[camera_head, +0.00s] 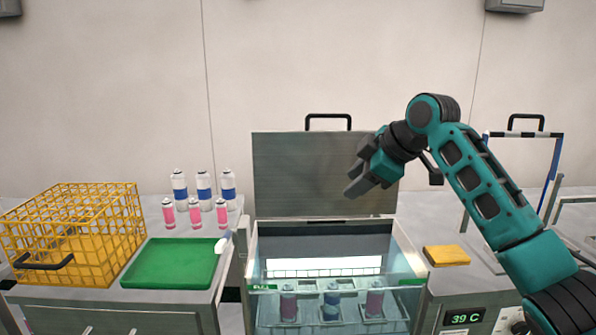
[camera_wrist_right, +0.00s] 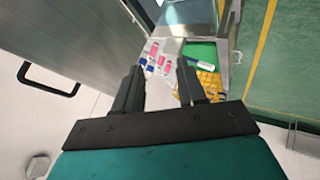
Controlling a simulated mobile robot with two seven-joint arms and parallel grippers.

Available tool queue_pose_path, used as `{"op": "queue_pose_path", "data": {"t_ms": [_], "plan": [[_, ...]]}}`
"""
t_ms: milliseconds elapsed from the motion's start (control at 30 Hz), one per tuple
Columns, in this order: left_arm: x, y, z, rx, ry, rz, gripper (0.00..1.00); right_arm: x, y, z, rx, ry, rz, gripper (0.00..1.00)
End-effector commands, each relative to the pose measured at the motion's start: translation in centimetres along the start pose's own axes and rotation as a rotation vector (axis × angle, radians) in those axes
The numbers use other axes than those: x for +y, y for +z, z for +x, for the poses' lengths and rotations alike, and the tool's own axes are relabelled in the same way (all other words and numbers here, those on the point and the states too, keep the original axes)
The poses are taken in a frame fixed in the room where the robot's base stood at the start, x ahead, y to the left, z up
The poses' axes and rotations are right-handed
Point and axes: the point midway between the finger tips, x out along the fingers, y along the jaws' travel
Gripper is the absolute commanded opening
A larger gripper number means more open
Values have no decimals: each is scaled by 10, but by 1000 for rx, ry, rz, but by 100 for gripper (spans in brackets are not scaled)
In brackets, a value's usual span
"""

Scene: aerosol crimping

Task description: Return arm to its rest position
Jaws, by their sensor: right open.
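My right arm (camera_head: 485,180) comes in from the right and reaches up and over to the middle. My right gripper (camera_head: 357,181) hangs in the air in front of the raised grey lid (camera_head: 290,165) of the water bath, above its right part. In the right wrist view the two dark fingers of my right gripper (camera_wrist_right: 160,88) stand apart with nothing between them. The open bath (camera_head: 330,240) holds several cans in the water, among them a blue-banded one (camera_head: 331,300) and a pink one (camera_head: 375,302). My left gripper is not in view.
On the left bench are a yellow wire basket (camera_head: 105,215), a green mat (camera_head: 170,262), pink cans (camera_head: 195,211) and blue-banded white cans (camera_head: 203,188). A yellow cloth (camera_head: 446,256) lies right of the bath.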

Motion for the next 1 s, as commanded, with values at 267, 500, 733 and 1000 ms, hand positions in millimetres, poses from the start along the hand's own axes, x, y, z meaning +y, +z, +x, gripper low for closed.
{"op": "queue_pose_path", "data": {"t_ms": [267,500,733,1000], "plan": [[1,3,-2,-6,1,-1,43,-82,68,105,36,67,277,40],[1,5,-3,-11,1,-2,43,-167,126,154,56,148,508,40],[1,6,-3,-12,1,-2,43,-257,178,169,66,236,708,40],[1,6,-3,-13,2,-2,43,-361,229,146,68,349,897,40]]}}
